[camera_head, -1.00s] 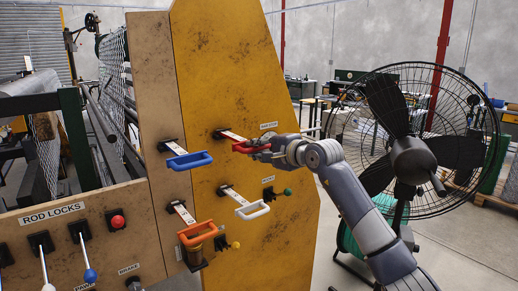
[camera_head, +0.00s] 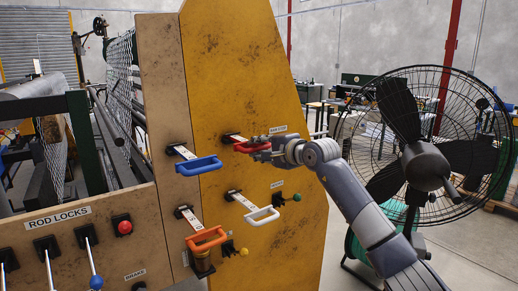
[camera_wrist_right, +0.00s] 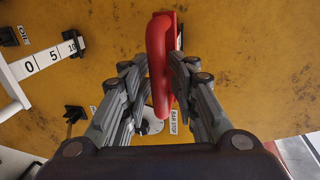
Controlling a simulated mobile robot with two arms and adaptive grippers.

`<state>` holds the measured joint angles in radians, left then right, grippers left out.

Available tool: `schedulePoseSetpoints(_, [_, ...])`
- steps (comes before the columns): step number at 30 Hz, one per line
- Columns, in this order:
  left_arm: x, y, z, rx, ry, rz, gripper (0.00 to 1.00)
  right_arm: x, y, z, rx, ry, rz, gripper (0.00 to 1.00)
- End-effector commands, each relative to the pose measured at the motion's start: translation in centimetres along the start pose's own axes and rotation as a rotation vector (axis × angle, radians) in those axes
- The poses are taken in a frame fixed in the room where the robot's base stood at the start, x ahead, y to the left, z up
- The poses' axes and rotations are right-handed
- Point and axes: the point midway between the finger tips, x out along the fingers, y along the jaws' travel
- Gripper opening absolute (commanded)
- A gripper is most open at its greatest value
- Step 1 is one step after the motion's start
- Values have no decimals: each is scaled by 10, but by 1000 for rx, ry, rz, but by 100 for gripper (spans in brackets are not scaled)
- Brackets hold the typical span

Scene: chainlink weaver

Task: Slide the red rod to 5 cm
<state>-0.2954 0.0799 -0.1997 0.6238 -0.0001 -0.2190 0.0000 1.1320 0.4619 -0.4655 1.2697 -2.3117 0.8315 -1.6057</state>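The red rod's handle (camera_head: 250,147) sticks out from the yellow panel (camera_head: 232,60) on a short white scale strip, whose numbers I cannot read. The handle stands close to the panel and less of its strip shows than on the other rods. My right gripper (camera_head: 262,146) is at the red handle, coming from the right. In the right wrist view the red handle (camera_wrist_right: 159,60) runs upright between my two fingers, which close in on both its sides. My left gripper is not in view.
Blue (camera_head: 199,165), white (camera_head: 262,216) and orange (camera_head: 207,239) handles stick out nearby, left of and below the red one. A green knob (camera_head: 297,197) sits on the panel's right. A large fan (camera_head: 425,165) stands right, behind my arm.

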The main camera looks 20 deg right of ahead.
Motion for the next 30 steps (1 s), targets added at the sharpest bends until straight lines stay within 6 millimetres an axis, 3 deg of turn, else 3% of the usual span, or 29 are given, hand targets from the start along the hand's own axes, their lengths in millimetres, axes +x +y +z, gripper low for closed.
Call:
schedulePoseSetpoints(6, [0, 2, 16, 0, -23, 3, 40, 0, 0, 0, 0, 0, -1, 33])
schedulePoseSetpoints(14, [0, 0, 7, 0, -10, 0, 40, -9, 0, -1, -1, 2, -2, 33])
schedulePoseSetpoints(30, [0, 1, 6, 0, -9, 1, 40, -100, 0, -1, -4, 3, -1, 33])
